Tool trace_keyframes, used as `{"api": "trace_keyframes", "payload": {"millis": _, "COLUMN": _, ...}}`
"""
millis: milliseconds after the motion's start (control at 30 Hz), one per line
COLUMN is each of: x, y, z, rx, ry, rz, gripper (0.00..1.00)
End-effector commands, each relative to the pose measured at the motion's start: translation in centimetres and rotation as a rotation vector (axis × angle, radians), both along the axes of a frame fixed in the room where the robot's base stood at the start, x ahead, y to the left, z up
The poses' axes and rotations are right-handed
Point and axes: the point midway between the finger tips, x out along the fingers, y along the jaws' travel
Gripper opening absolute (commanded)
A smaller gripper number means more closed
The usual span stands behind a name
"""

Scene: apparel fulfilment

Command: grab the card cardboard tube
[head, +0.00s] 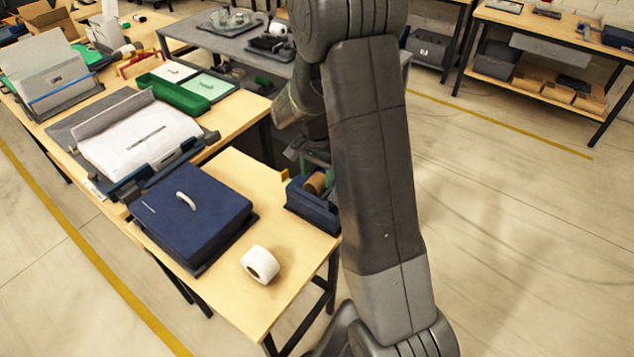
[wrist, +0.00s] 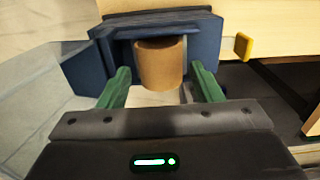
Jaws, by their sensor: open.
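The cardboard tube (wrist: 160,64) is a short brown cylinder. In the wrist view it sits in a dark blue holder (wrist: 208,32), just beyond my fingertips. My gripper (wrist: 160,86) is open, with one green finger on each side of the tube's near end; I cannot tell whether they touch it. In the head view the tube (head: 316,183) shows as a small brown piece in the blue holder (head: 306,205) at the table's right edge. My arm hides part of the holder there.
A blue box with a white handle (head: 190,215) and a white roll (head: 260,264) stand on the same wooden table (head: 262,190). A small yellow block (wrist: 242,45) is right of the holder. Open floor lies to the right of the table.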

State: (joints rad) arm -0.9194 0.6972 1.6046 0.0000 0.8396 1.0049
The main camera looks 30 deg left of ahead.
Motion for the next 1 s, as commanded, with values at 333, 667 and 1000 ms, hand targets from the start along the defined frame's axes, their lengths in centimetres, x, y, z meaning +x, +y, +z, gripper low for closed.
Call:
{"api": "trace_keyframes", "payload": {"millis": 333, "x": 0.0, "y": 0.0, "z": -2.5, "rx": -0.001, "ry": 0.001, "rz": 0.000, "gripper": 0.59}}
{"api": "trace_keyframes", "payload": {"millis": 667, "x": 0.0, "y": 0.0, "z": -2.4, "rx": 0.000, "ry": 0.000, "rz": 0.000, "gripper": 0.27}}
{"api": "trace_keyframes", "payload": {"millis": 1000, "x": 0.0, "y": 0.0, "z": -2.3, "rx": 0.001, "ry": -0.001, "rz": 0.000, "gripper": 0.26}}
